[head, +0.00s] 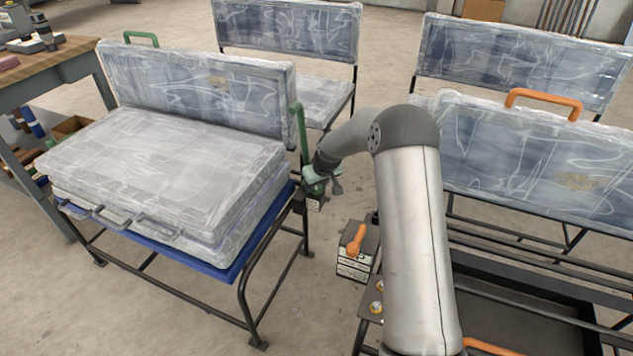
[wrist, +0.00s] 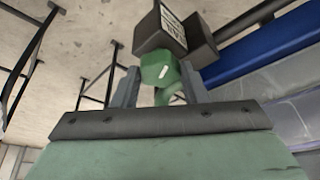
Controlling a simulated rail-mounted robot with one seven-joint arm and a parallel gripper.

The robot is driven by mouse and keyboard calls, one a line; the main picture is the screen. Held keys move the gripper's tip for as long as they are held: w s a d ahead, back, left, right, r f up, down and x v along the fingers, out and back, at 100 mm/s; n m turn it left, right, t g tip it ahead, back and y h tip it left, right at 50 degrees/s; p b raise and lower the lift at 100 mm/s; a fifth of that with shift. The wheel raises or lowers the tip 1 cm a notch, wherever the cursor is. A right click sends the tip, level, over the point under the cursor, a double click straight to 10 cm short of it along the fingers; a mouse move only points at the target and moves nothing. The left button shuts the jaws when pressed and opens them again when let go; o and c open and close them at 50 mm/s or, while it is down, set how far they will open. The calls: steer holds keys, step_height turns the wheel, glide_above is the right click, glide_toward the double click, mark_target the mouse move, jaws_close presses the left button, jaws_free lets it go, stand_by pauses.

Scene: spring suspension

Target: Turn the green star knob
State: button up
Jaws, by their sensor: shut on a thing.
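The green star knob (wrist: 157,70) shows in the wrist view between my two fingers, with a small white mark on its face. My gripper (wrist: 157,88) is shut on it, one finger on each side. Behind the knob is a dark box (wrist: 152,38) with a printed label. In the head view my gripper (head: 322,183) is at the right side of the left seat, beside its frame. There the knob is mostly hidden by my gripper and cannot be made out clearly.
The left seat has a wrapped cushion (head: 165,165) on a blue base (head: 232,262) and a green side handle (head: 299,135). An orange lever (head: 356,242) tops a labelled box to the right. My arm passes in front of another wrapped seat (head: 530,165). A workbench (head: 55,65) stands at far left.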

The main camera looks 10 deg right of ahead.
steer(key=n, duration=0.2)
steer(key=n+g+y+p, duration=0.1)
steer(key=n, duration=0.1)
steer(key=shift+w+d+n+y, duration=0.1)
steer(key=shift+d+n+y, duration=0.05)
steer(key=shift+n+y, duration=0.2)
steer(key=n+g+y+p, duration=0.1)
steer(key=n, duration=0.2)
steer(key=shift+w+d+n, duration=0.1)
steer(key=shift+n, duration=0.25)
steer(key=n+g, duration=0.1)
steer(key=n, duration=0.3)
steer(key=shift+w+f+n+g+y, duration=0.1)
steer(key=shift+w+n+g+y, duration=0.05)
steer(key=shift+n+g+y, duration=0.2)
steer(key=shift+w+n+g+b, duration=0.15)
steer(key=shift+n+g, duration=0.35)
steer(key=shift+n, duration=0.6)
steer(key=shift+n+g+b, duration=0.15)
steer(key=shift+n+g, duration=0.3)
steer(key=shift+n, duration=0.6)
steer(key=o, duration=0.7)
steer(key=shift+d, duration=0.1)
